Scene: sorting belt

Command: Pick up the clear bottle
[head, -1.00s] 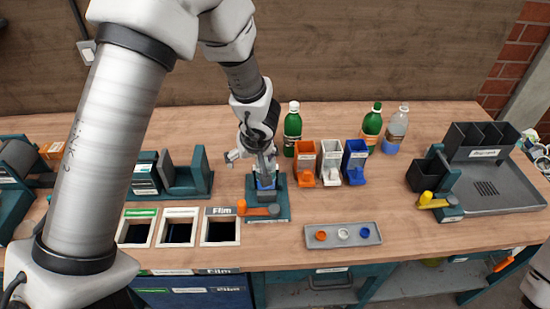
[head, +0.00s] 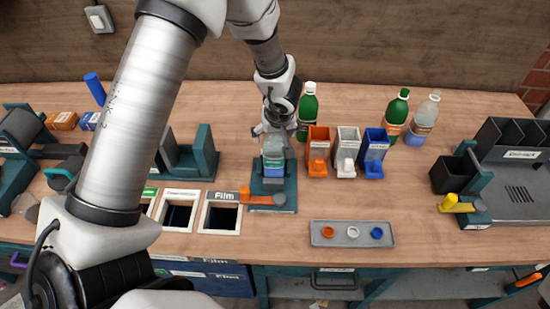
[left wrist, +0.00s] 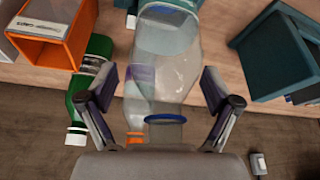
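A clear bottle (head: 273,151) with a bluish band stands in the teal fixture (head: 272,198). In the left wrist view the clear bottle (left wrist: 170,60) has a blue ring at its neck, close to my palm. My left gripper (head: 268,125) is at its upper part in the head view. In the wrist view its fingers (left wrist: 160,85) are apart on either side of the bottle, with some room on the left side. A clear shape with an orange ring (left wrist: 135,138) overlaps the bottle; I cannot tell what it is. Another clear bottle (head: 425,118) stands at back right. My right gripper is not in view.
A green bottle (head: 307,108) stands just right of the gripper, another green bottle (head: 396,112) farther right. Orange (head: 318,140), white (head: 347,143) and blue (head: 374,145) dispensers stand in between. A grey tray (head: 352,243) with three rings lies in front.

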